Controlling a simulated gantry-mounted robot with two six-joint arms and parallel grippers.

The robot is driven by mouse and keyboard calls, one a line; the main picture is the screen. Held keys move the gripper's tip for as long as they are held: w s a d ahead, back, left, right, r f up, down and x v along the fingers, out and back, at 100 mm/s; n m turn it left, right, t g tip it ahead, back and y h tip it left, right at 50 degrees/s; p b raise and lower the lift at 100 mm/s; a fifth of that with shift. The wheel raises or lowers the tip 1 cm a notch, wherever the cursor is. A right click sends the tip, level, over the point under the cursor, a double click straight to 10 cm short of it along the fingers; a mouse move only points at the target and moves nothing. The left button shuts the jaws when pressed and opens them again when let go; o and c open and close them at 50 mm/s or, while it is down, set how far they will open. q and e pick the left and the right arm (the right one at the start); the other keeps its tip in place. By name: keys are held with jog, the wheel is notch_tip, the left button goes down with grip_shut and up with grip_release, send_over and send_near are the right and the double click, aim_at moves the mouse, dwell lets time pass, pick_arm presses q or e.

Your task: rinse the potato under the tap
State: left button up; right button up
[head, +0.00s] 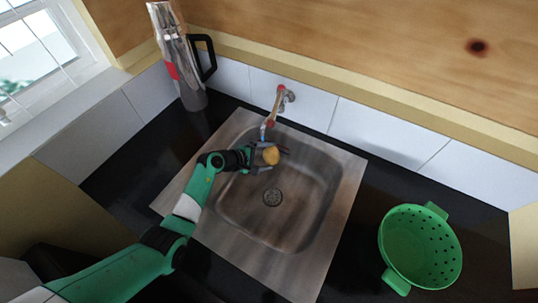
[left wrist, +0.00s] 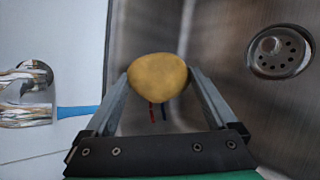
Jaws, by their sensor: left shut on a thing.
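The yellow-brown potato (head: 271,156) is held over the upper part of the sink (head: 325,165). My left gripper (head: 275,159) is shut on it, one finger on each side. In the left wrist view the potato (left wrist: 157,76) sits between the fingertips (left wrist: 160,84). The tap (head: 278,102) is on the back wall, with red ends on its pipe. A short blue strip (left wrist: 78,112) extends from the tap (left wrist: 25,112) towards the gripper; I cannot tell whether it is water. The potato is close to the tap's outlet. My right gripper is not in view.
The drain (head: 272,197) lies below the potato in the basin. A green colander (head: 420,247) stands on the dark counter at right. The counter right of the sink is partly clear.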

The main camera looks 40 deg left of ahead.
pick_arm(q)
jog(key=shift+d, duration=0.1)
jog(key=shift+d+r+p, duration=0.1)
jog(key=shift+r+p, duration=0.05)
jog(key=shift+p, duration=0.15)
jog(key=shift+s+d+p, duration=0.85)
jog(key=shift+s+p, duration=0.1)
jog(key=shift+p, duration=0.25)
jog(key=s+d+p, duration=0.3)
jog(key=shift+s+d+p, duration=0.3)
jog(key=shift+s+p, duration=0.05)
jog(key=shift+s, duration=0.05)
jog(key=s+d+r+p, duration=0.3)
jog(key=p, duration=0.4)
jog(key=shift+s+d+r, duration=0.2)
jog(key=shift+s+r, duration=0.1)
jog(key=shift+r, duration=0.05)
